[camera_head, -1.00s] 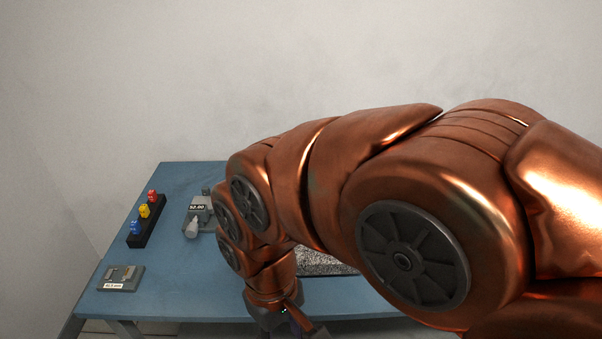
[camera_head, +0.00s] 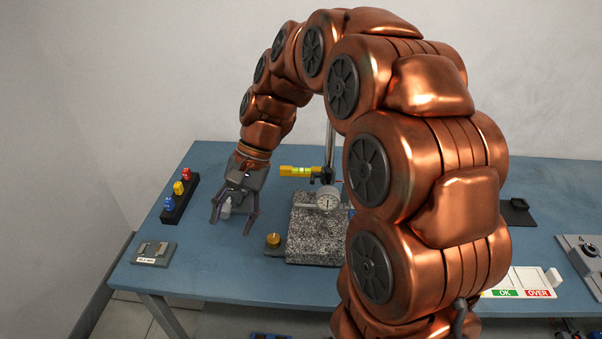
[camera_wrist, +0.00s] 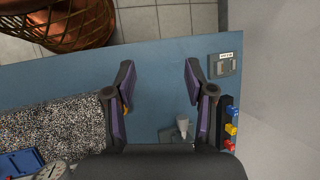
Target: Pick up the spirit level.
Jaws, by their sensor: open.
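The spirit level (camera_head: 297,171) is a yellow bar with a bright green vial, in the head view to the right of my gripper. Its right end meets dark parts near the stand post; I cannot tell whether it rests on something. My gripper (camera_head: 232,222) points down, open and empty, left of the granite plate. In the wrist view, my gripper (camera_wrist: 158,70) has its two fingers spread over bare blue table. A small orange piece shows beside the left finger there; I cannot tell what it is.
The speckled granite plate (camera_head: 313,250) carries a dial gauge (camera_head: 328,199). A brass knob (camera_head: 273,240) sits left of it. A black rack (camera_head: 181,198) with red, yellow and blue pieces and a labelled grey block (camera_head: 154,253) stand at the left.

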